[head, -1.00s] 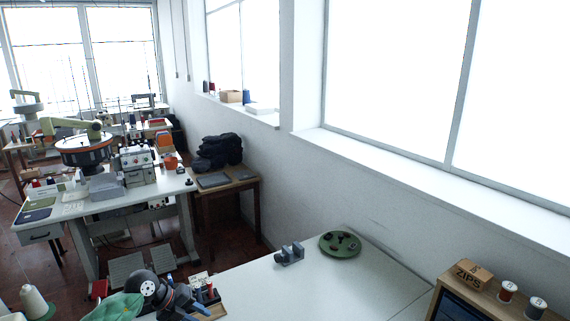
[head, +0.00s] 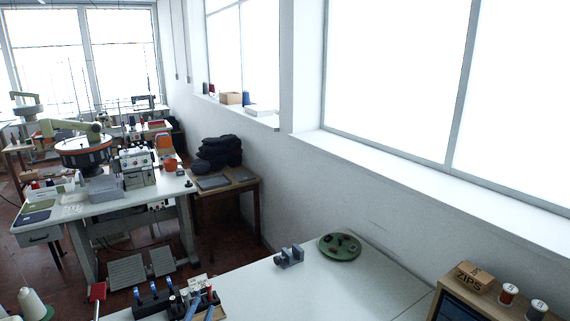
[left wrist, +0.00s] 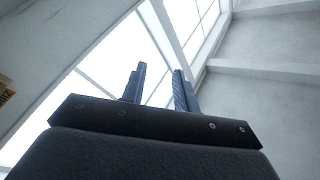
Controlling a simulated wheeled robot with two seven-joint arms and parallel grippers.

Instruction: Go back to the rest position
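My left gripper (left wrist: 160,70) shows in the left wrist view with its two blue-grey fingers apart and nothing between them. It points up toward bright windows and a pale wall, clear of any object. In the head view, only a bit of it (head: 198,310) seems to show at the bottom edge, beside a dark rack with blue-topped pieces (head: 154,299). My right gripper is in neither view.
The white table (head: 330,285) holds a grey clamp-like block (head: 289,256) and a round green plate (head: 340,246). A ZIPS box (head: 474,276) and thread spools (head: 508,293) stand at the right. A red-handled thing (head: 98,292) is at the lower left.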

